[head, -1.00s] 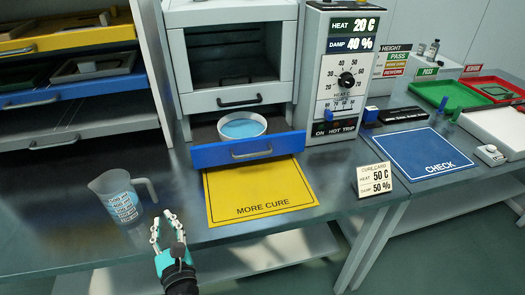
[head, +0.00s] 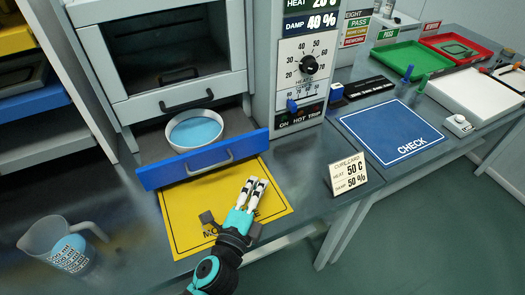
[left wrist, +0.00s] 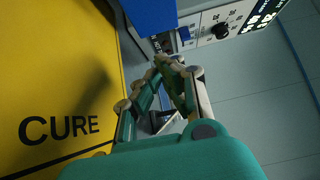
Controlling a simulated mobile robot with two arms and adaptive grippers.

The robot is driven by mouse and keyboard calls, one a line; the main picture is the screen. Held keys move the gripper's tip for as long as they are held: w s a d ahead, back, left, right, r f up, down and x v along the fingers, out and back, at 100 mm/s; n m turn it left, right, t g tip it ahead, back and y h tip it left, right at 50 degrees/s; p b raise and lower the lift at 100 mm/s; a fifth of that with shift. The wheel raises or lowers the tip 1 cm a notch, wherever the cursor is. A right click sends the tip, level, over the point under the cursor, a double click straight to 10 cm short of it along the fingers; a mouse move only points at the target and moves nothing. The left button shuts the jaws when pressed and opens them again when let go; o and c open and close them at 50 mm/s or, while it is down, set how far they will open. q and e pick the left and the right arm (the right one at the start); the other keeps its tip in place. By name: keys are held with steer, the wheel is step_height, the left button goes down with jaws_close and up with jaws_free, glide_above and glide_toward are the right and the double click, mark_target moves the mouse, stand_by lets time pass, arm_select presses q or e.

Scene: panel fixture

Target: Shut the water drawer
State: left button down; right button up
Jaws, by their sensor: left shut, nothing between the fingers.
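In the left wrist view, the gripper (left wrist: 170,62) points past a blue edge (left wrist: 152,14), likely the drawer front. My right gripper is not in view.
The yellow mat (head: 185,222) lies under the gripper. A measuring jug (head: 62,243) stands at the lower left. A cure card (head: 347,178) stands right of the mat, and the blue CHECK mat (head: 385,135) lies beyond it. The control panel (head: 300,85) rises right of the drawer.

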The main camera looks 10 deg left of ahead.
arm_select(q)
steer(key=p, duration=0.1)
glide_toward(265, 144)
steer(key=d, duration=0.1)
steer(key=w+d, duration=0.1)
steer(key=d, duration=0.1)
steer(key=shift+w+d+r, duration=0.1)
steer(key=shift+w+r, duration=0.05)
steer(key=w+a, duration=0.1)
steer(key=w+p, duration=0.1)
steer(key=shift+w+a, duration=0.35)
steer(key=shift+w, duration=0.05)
steer(key=shift+w+a, duration=0.3)
steer(key=shift+w, duration=0.1)
